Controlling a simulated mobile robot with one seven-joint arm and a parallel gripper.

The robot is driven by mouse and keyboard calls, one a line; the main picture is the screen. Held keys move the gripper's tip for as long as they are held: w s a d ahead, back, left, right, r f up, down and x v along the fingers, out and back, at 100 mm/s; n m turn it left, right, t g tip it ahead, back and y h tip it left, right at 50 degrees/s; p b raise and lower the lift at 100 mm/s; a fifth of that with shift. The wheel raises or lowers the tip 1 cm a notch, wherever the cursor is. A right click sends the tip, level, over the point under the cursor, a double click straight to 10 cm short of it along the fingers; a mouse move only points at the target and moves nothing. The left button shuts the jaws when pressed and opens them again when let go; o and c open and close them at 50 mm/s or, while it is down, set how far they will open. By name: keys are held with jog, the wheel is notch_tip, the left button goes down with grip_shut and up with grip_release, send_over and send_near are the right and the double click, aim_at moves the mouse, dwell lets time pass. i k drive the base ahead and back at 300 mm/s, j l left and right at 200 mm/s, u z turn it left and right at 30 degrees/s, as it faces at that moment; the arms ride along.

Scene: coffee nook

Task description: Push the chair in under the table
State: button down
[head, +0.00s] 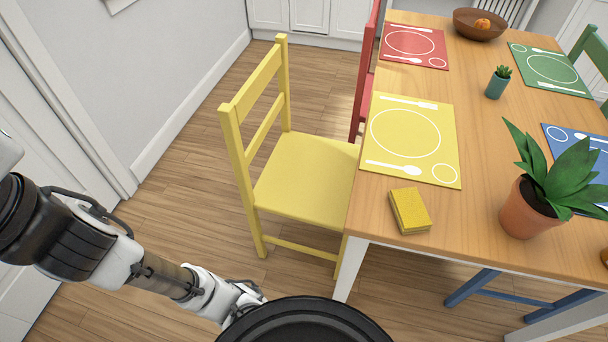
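The yellow chair (305,190) stands upright on the floor at the left side of the wooden table (480,135). Its backrest (257,100) is on the left, away from the table, and its seat faces the table. The seat's right edge meets the table edge in the picture; most of the seat shows clear of the tabletop. My gripper (246,300) is low at the bottom centre, in front of the chair and apart from it. Its fingers are small and partly hidden behind a black round part of mine, so their opening is unclear.
A red chair (366,75) stands beyond, close to the table. A yellow block (409,210) and a potted plant (530,205) are on the tabletop near its edge. A white table leg (350,270) stands near the seat. Floor (185,185) left of the chair is clear.

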aim_at(309, 179)
jog(key=i+j, duration=0.2)
jog(key=i+j+z, duration=0.1)
jog(key=j, duration=0.35)
jog(key=i+j+z, duration=0.1)
jog(key=i+j, duration=0.4)
jog(key=j, duration=0.15)
jog(key=i+j+z, duration=0.1)
jog(key=j, duration=0.25)
jog(key=i+j+z, duration=0.15)
jog(key=j, duration=0.9)
jog(key=i+j+z, duration=0.15)
jog(key=j, duration=0.95)
jog(key=i+j, duration=0.1)
jog(key=j, duration=0.4)
jog(key=i, duration=0.25)
